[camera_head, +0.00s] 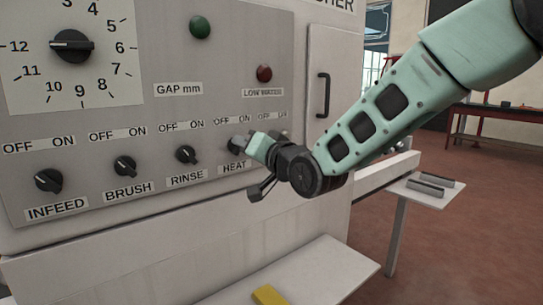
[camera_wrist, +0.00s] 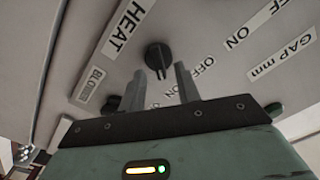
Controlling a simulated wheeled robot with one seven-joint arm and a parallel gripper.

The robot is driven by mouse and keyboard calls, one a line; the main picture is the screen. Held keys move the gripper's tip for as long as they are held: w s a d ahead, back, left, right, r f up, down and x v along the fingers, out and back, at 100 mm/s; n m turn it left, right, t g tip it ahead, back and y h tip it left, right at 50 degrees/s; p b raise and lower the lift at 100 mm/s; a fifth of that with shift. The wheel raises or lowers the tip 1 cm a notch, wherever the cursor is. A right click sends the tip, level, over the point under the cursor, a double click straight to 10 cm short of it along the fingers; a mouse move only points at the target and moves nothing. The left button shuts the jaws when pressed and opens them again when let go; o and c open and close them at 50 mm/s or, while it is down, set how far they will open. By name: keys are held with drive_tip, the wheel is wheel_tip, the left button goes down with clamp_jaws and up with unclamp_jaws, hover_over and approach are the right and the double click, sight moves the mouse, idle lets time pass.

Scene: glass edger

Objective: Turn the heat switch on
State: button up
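The HEAT switch is a round black knob (camera_wrist: 158,57) with a raised grip, above the HEAT label (camera_head: 234,168) on the grey panel. In the wrist view its pale pointer mark faces the picture's bottom; I cannot tell surely whether that is OFF or ON. My gripper (camera_wrist: 160,86) is open, its two grey fingers apart and pointing at the panel. The knob shows just beyond the gap between the fingertips, with no clear contact. In the head view my gripper covers much of the HEAT knob and the area to its right.
INFEED (camera_head: 48,180), BRUSH (camera_head: 125,166) and RINSE (camera_head: 186,154) knobs stand left of HEAT. The neighbouring BLOWER label (camera_wrist: 90,84) lies close to one finger. A black door handle (camera_head: 323,95) is at right. A pale ledge (camera_head: 310,275) juts out below.

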drive_tip(key=b+v, duration=0.2)
drive_tip(key=v, duration=1.4)
drive_tip(key=shift+s+d, duration=0.15)
drive_tip(key=shift+s, duration=0.05)
drive_tip(key=s+f+n+g+h+p, duration=0.45)
drive_tip(key=s+f+g, duration=0.35)
drive_tip(key=s+f, duration=0.2)
drive_tip(key=s+d+f+n+g+h+p, duration=0.1)
drive_tip(key=s+d+g+h+p, duration=0.1)
drive_tip(key=s, duration=0.5)
drive_tip(key=s+d+f+n+g+h+p, duration=0.1)
drive_tip(key=s+d+n+g+h+p, duration=0.1)
drive_tip(key=s+g, duration=0.3)
drive_tip(key=s+d+h, duration=0.1)
drive_tip(key=s, duration=0.1)
drive_tip(key=shift+s+d, duration=0.35)
drive_tip(key=shift+s, duration=0.05)
